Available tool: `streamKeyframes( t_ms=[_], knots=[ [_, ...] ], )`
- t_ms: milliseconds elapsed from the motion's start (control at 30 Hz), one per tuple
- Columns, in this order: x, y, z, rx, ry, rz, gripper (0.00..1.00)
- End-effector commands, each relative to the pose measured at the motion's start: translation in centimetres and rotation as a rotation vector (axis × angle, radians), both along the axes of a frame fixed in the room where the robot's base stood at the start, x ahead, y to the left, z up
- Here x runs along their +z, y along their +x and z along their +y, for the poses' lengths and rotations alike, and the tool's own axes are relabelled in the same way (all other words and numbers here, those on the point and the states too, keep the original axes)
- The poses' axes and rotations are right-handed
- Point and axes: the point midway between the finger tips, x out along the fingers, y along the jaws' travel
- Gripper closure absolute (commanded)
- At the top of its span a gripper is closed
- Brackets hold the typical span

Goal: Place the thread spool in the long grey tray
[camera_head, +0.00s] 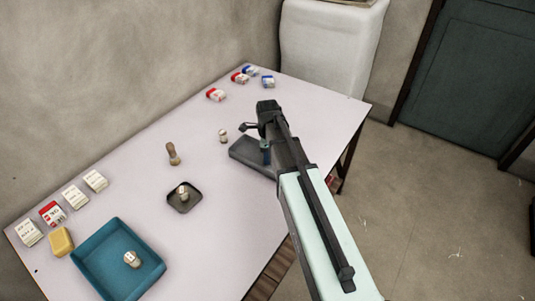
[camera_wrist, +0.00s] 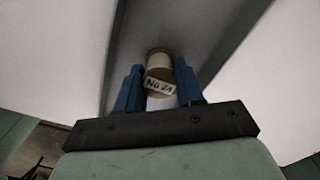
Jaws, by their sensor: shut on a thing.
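My gripper (camera_wrist: 158,84) is shut on the thread spool (camera_wrist: 158,64), which has a tan end, pale thread and a label reading "No 24". The spool sits between the two blue fingers in the wrist view. Behind it in that view is the long grey tray (camera_wrist: 185,25). In the head view my gripper (camera_head: 265,150) is over the long grey tray (camera_head: 245,154), and my arm covers the tray's right part. The held spool is hidden there. I cannot tell whether it touches the tray floor.
A small white spool-like item (camera_head: 223,136) stands left of the grey tray. A brown wooden item (camera_head: 173,154), a small dark tray (camera_head: 190,207) with an item and a teal tray (camera_head: 95,283) with another stand further left.

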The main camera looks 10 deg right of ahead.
Motion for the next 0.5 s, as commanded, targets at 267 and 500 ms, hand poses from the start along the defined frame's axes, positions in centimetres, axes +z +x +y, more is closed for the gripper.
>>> streamKeyframes(
  t_ms=[267,500],
  knots=[
    [-0.11,0.0,0.0,0.0,0.0,0.0,0.42],
    [-0.1,0.0,0.0,0.0,0.0,0.0,0.38]
  ],
)
